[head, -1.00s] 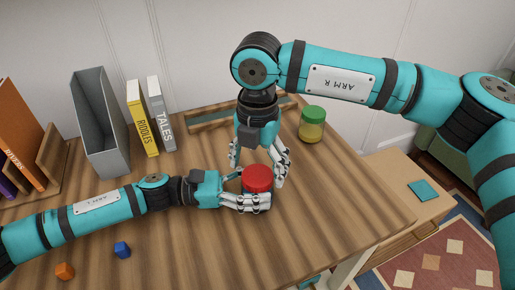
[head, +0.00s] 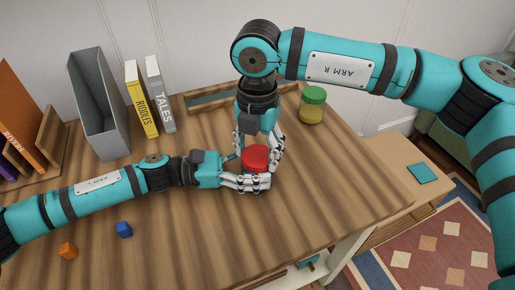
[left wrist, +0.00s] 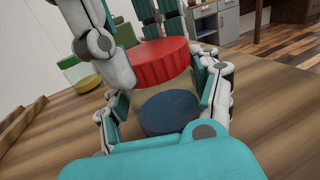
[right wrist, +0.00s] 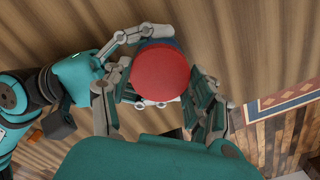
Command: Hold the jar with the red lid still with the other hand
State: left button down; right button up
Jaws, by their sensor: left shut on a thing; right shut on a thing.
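The jar with the red lid (head: 256,160) stands upright on the wooden desk. In the left wrist view its red lid (left wrist: 160,62) sits on a clear body with something blue (left wrist: 168,112) at the bottom. My left gripper (head: 247,181) is shut around the jar's body, low and from the left. My right gripper (head: 258,152) comes from above and is shut on the red lid, its fingers on either side. In the right wrist view the lid (right wrist: 160,72) lies between the right fingers. Most of the jar's body is hidden by fingers in the head view.
A jar with a green lid (head: 313,104) stands behind at the right. A grey file holder (head: 100,110), a yellow book (head: 142,98) and a grey book (head: 160,94) stand at the back left. Orange (head: 68,250) and blue (head: 124,229) cubes lie in front. The right part of the desk is clear.

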jog(key=n, duration=0.9)
jog(key=shift+n, duration=0.4)
jog(key=n, duration=0.2)
jog(key=shift+n, duration=0.4)
jog(key=n, duration=1)
jog(key=shift+r, duration=0.1)
jog(key=n, duration=0.9)
jog(key=shift+n, duration=0.4)
jog(key=n, duration=0.3)
jog(key=shift+n, duration=0.3)
jog(key=shift+r, duration=0.25)
